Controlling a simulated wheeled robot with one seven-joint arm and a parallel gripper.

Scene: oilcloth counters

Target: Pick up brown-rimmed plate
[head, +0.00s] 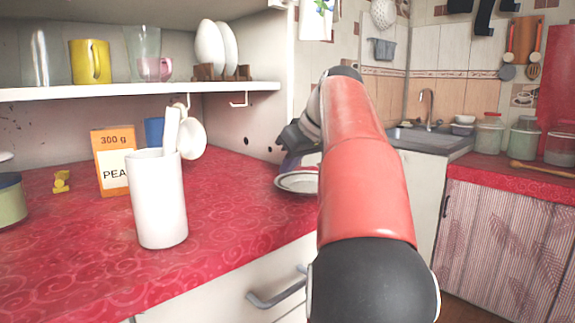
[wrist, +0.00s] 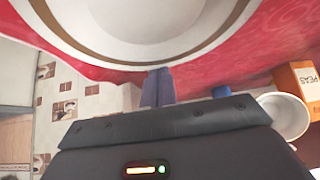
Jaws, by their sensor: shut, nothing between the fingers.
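The brown-rimmed plate (wrist: 150,52) fills the top of the wrist view, white with a brown band near its rim. In the head view the plate (head: 298,183) lies on the red counter near its right end, partly hidden by my arm. My gripper (wrist: 158,72) is shut and empty, its fingertips at the plate's rim in the wrist view; I cannot tell if they touch it.
A shelf (head: 140,90) with cups and plates overhangs the counter. A drawer handle (head: 278,294) sticks out below.

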